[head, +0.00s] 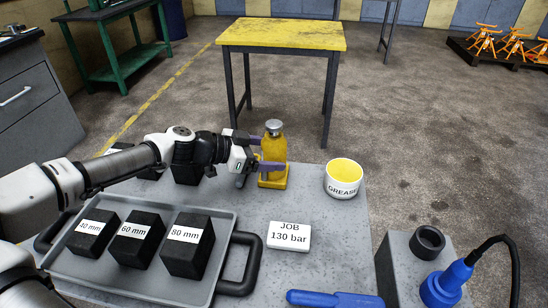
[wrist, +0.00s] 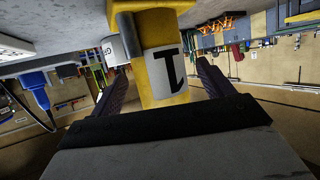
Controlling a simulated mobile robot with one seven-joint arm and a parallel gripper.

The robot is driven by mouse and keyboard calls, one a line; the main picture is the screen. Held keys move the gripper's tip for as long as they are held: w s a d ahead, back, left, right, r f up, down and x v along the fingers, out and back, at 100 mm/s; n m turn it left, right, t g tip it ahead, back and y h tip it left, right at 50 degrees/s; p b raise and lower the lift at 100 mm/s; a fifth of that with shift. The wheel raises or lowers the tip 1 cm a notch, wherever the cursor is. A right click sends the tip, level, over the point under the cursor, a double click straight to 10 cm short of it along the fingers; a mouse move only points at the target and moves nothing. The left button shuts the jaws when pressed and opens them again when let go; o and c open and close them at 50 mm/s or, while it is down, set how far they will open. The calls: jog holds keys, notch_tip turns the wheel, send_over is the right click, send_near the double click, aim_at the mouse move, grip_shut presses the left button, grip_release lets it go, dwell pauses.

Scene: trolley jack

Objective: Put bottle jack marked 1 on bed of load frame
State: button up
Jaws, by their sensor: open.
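The yellow bottle jack (head: 274,147) stands upright on the grey worktop, with a grey cap and a wider yellow base. In the wrist view the jack (wrist: 165,40) appears upside down, with a white label marked 1 facing me. My gripper (head: 266,153) reaches in from the left at the height of its body. Its two dark fingers are open, one on each side of the jack. In the wrist view my gripper (wrist: 160,78) shows visible gaps between the fingers and the jack. I cannot make out a load frame in either view.
A grey tray (head: 107,275) holds black blocks marked 40, 60 and 80 mm. A GREASE tub (head: 342,190) stands right of the jack. A JOB 130 bar sign (head: 289,236) and a blue-handled tool (head: 333,299) lie in front. A yellow-topped table (head: 283,34) stands beyond.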

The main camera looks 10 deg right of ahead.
jog(key=shift+x, duration=1.1)
grip_shut()
jog(key=shift+w+r, duration=0.1)
jog(key=shift+r, duration=0.1)
